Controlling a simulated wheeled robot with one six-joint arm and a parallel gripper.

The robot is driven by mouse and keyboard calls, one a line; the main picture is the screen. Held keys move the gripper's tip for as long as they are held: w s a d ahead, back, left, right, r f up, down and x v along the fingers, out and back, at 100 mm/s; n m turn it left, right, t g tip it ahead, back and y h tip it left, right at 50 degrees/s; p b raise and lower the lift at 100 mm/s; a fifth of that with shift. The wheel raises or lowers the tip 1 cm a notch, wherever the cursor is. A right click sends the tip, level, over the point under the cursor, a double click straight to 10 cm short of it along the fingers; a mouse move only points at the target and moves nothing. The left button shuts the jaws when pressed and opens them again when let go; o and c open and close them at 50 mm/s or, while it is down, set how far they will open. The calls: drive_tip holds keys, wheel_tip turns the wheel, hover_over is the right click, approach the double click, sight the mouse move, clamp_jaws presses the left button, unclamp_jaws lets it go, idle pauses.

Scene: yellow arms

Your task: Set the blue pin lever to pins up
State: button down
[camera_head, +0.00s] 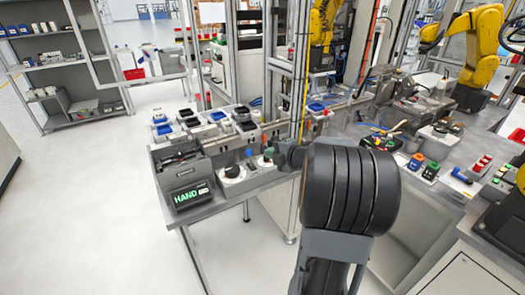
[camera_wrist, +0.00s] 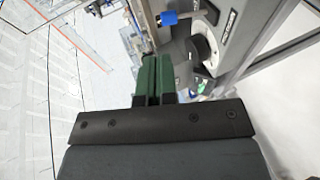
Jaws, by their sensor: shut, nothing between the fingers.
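The blue pin lever shows as a small blue knob (camera_head: 249,152) on the bench's front panel in the head view. In the wrist view its blue end (camera_wrist: 170,18) is at the top, just beyond the fingertips and slightly to the right. I cannot tell its setting. My gripper (camera_wrist: 155,62) has green fingers, shut together and empty, pointing toward the blue end with a gap between them. In the head view my dark wrist hides most of my gripper, which is just right of the blue knob.
A white dial (camera_head: 232,171) with a black knob is left of the lever; a white dial (camera_wrist: 201,45) shows right of my fingers in the wrist view. A lit HAND display (camera_head: 190,195) is on the bench's left end. Small bins and a vertical frame post stand behind.

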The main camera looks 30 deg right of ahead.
drive_tip(key=shift+v, duration=2.9)
drive_tip(key=shift+a, duration=0.1)
drive_tip(key=s+d+f+m+g+h, duration=0.3)
drive_tip(key=s+d+m+g+h, duration=0.2)
drive_tip(key=d+m+h, duration=0.8)
drive_tip(key=s+a+m+g+y+p, duration=0.1)
drive_tip(key=s+a+m+y, duration=0.1)
drive_tip(key=a, duration=1)
drive_tip(key=s+a+m+g+y+p, duration=0.1)
drive_tip(key=s+a+m+g+y, duration=0.1)
drive_tip(key=a, duration=0.9)
drive_tip(key=s+a+m+g+y+p, duration=0.1)
drive_tip(key=a+y, duration=0.4)
drive_tip(key=a, duration=0.7)
drive_tip(key=shift+s+a+r+m+g+y, duration=0.4)
drive_tip(key=shift+s+m+g, duration=0.3)
drive_tip(key=shift+s, duration=0.7)
